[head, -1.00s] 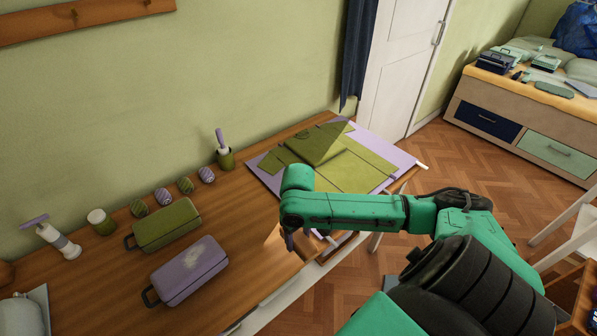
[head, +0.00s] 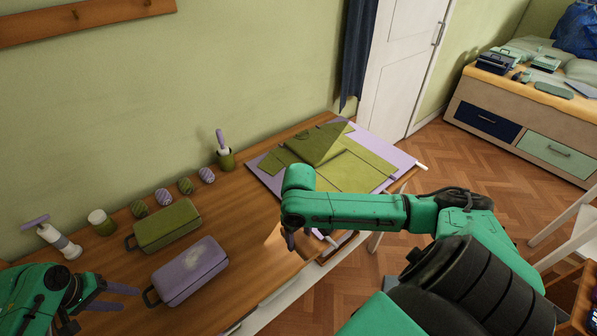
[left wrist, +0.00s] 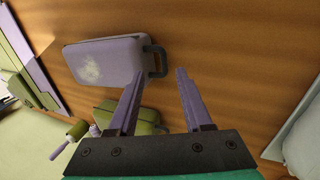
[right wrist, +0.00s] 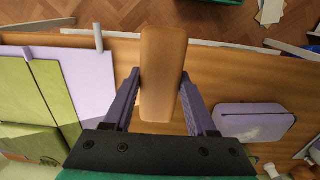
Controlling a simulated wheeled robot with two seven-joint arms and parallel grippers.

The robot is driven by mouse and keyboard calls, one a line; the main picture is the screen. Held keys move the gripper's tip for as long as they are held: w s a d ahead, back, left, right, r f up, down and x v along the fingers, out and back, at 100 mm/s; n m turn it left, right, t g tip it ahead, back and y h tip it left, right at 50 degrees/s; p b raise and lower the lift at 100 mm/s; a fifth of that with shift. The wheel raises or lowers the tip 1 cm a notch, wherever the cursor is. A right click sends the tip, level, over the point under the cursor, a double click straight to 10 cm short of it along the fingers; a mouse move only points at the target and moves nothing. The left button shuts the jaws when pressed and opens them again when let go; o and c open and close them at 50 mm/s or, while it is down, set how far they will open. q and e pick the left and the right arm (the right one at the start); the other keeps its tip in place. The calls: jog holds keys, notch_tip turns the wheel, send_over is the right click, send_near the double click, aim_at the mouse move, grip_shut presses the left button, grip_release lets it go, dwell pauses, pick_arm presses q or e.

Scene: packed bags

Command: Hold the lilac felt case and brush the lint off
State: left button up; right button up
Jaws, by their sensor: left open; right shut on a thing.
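The lilac felt case (head: 205,270) lies on the wooden desk, its dark handle at its left end. A pale lint patch (head: 194,258) marks its top; both also show in the left wrist view (left wrist: 115,55). My left gripper (head: 126,298) is open and empty just left of the handle; in its wrist view the fingers (left wrist: 160,75) point toward the handle, apart from it. My right gripper (head: 290,238) is shut on a tan wooden brush (right wrist: 162,75), held to the right of the case. The brush's underside is hidden.
A green case (head: 168,225) lies behind the lilac one. Green felt pieces (head: 350,170) lie on a lilac mat (head: 395,150) at the right.

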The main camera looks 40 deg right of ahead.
aim_at(145, 300)
jog(key=shift+f, duration=0.2)
pick_arm(q)
jog(key=shift+n, duration=0.3)
jog(key=f+b, duration=0.3)
jog(key=b, duration=0.2)
jog(key=w+d+f+b, duration=0.1)
jog(key=f+b, duration=0.1)
jog(key=shift+f, duration=0.35)
pick_arm(e)
notch_tip(145, 300, down, 7)
jog(key=shift+r, duration=0.1)
pick_arm(q)
jog(key=shift+x, duration=1.1)
jog(key=shift+d+r, duration=0.1)
grip_shut()
